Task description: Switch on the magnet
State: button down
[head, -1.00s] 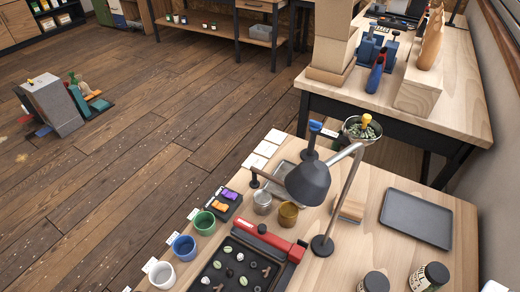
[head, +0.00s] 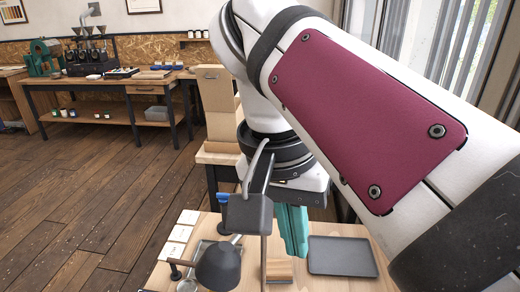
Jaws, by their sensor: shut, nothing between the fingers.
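My gripper (head: 294,252) hangs above the near workbench (head: 345,229), between the lamp and a dark tray. Its teal fingers are shut and empty, pointing down, with tips close to the bench in the picture. Their height above it is hard to tell. A switch for the magnet is not visible.
A dark lamp shade (head: 218,268) stands left of my gripper. White cards (head: 180,234) lie along the left edge. Stacked cardboard boxes (head: 216,100) stand behind.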

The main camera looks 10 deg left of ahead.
jog(key=w+a+n+t+h, duration=0.1)
jog(key=w+a+t, duration=0.15)
jog(key=a, duration=0.65)
jog(key=w+a+n+t, duration=0.1)
jog(key=w+a, duration=0.2)
jog(key=a, duration=0.7)
jog(key=s+a+f+n+t+y, duration=0.15)
jog(key=s+a, duration=0.25)
jog(key=a, duration=0.5)
jog(key=s+a+f+n+t, duration=0.1)
jog(key=s+a+f+t, duration=0.2)
jog(key=a, duration=0.5)
notch_tip(320, 180, down, 23)
jog(key=shift+s, duration=0.45)
jog(key=shift+f+m, duration=0.1)
jog(key=shift+m, duration=0.15)
